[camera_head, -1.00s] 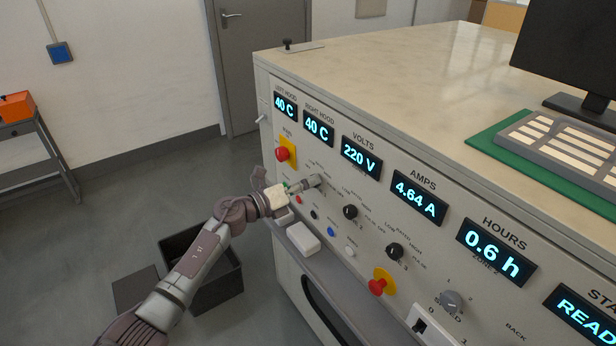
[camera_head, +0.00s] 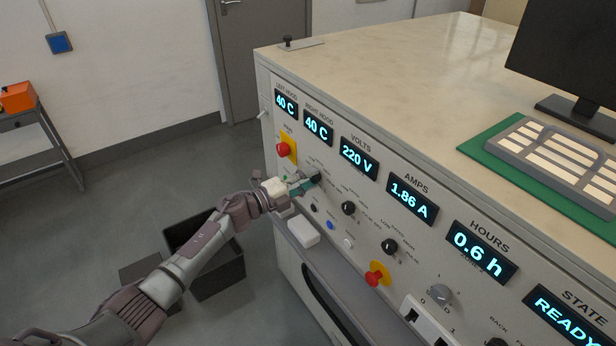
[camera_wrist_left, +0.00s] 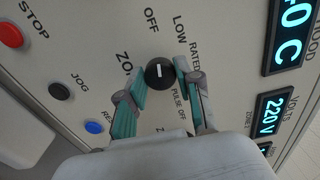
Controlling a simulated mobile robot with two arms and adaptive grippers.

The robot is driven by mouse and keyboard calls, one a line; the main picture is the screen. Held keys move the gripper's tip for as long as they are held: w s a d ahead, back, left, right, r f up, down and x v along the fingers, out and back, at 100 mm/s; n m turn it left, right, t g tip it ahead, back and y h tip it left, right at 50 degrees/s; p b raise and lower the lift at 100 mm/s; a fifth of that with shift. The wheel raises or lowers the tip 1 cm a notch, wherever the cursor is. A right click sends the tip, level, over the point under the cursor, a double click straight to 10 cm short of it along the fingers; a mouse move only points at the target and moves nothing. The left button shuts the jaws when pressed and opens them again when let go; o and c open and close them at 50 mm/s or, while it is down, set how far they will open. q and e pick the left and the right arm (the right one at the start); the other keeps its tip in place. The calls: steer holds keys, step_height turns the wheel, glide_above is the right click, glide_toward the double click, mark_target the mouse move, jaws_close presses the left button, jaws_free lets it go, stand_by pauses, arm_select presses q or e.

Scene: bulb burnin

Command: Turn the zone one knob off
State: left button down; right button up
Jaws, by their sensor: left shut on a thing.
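The zone one knob (camera_head: 316,177) is a small black round knob on the bench's front panel, below the 40 C displays. In the left wrist view the knob (camera_wrist_left: 160,73) has a short white mark, and the labels OFF, LOW, RATED and PULSE are printed around it. My left gripper (camera_head: 303,184) reaches it from the left. In the left wrist view its teal-padded fingers (camera_wrist_left: 161,82) are shut on the knob, one on each side. The zone label is partly hidden by a finger. My right gripper is out of view.
Two more black knobs (camera_head: 348,208) (camera_head: 389,246) sit further right on the panel. Red stop buttons (camera_head: 283,149) (camera_head: 376,275) and a blue button (camera_head: 330,225) are near. A white block (camera_head: 303,231) rests on the ledge below. An open dark bin (camera_head: 222,275) stands on the floor.

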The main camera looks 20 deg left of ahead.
arm_select(q)
steer(key=shift+f, duration=0.1)
stand_by(0.3)
steer(key=c, duration=0.8)
jaws_free()
steer(key=shift+a, duration=0.1)
steer(key=shift+o, duration=0.2)
steer(key=v, duration=1.2)
steer(key=shift+n, duration=0.3)
